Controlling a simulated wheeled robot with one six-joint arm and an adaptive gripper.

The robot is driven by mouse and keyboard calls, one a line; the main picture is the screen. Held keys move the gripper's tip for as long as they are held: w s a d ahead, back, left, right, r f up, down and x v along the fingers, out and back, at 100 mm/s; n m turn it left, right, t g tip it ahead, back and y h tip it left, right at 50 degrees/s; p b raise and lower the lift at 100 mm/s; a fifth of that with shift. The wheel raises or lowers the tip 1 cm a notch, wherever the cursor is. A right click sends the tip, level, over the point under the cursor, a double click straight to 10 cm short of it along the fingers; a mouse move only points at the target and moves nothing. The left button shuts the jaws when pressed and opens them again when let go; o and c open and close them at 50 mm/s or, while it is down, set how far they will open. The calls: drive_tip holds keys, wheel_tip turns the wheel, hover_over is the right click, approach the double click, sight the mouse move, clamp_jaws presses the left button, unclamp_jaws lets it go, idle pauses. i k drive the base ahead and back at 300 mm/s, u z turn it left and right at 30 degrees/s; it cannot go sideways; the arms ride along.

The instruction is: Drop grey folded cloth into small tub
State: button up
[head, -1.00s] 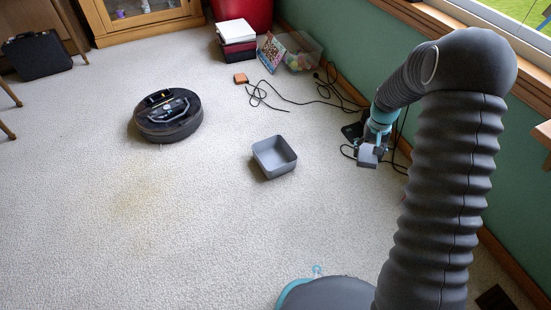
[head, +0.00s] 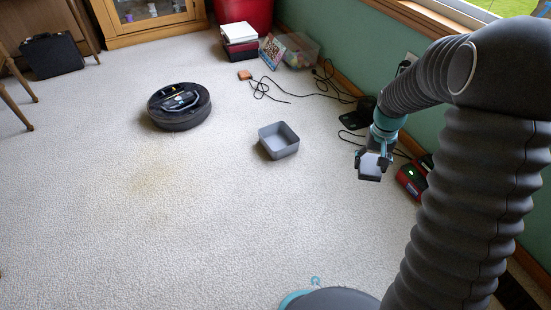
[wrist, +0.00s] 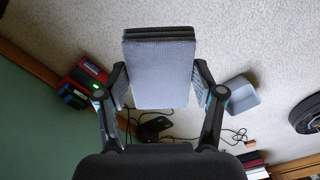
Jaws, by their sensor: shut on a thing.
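My gripper (head: 376,158) is shut on the grey folded cloth (head: 369,171), which hangs above the floor near the green wall. In the wrist view the grey folded cloth (wrist: 160,72) is a thick layered block between the two fingers of my gripper (wrist: 160,88). The small tub (head: 279,150) is a grey, square, open container on the carpet, left of the gripper in the head view. Its visible inside looks empty. The tub also shows in the wrist view (wrist: 242,97), to the right of the cloth and apart from it.
A round robot vacuum (head: 179,106) sits left of the tub. Black cables (head: 320,90) and a dark box lie by the wall. A red device (head: 411,181) stands below right of the gripper. Books (head: 240,38) and a clear bin (head: 299,52) are at the back. Carpet around the tub is clear.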

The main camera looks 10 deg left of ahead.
sight(281, 146)
drive_tip(key=z, duration=0.05)
drive_tip(key=k, duration=0.6)
drive_tip(key=u, duration=1.1)
drive_tip(key=i, duration=0.75)
drive_tip(key=u, duration=0.45)
drive_tip(key=i, duration=0.8)
drive_tip(key=z, duration=0.95)
drive_tip(key=i, duration=0.5)
drive_tip(key=z, duration=0.55)
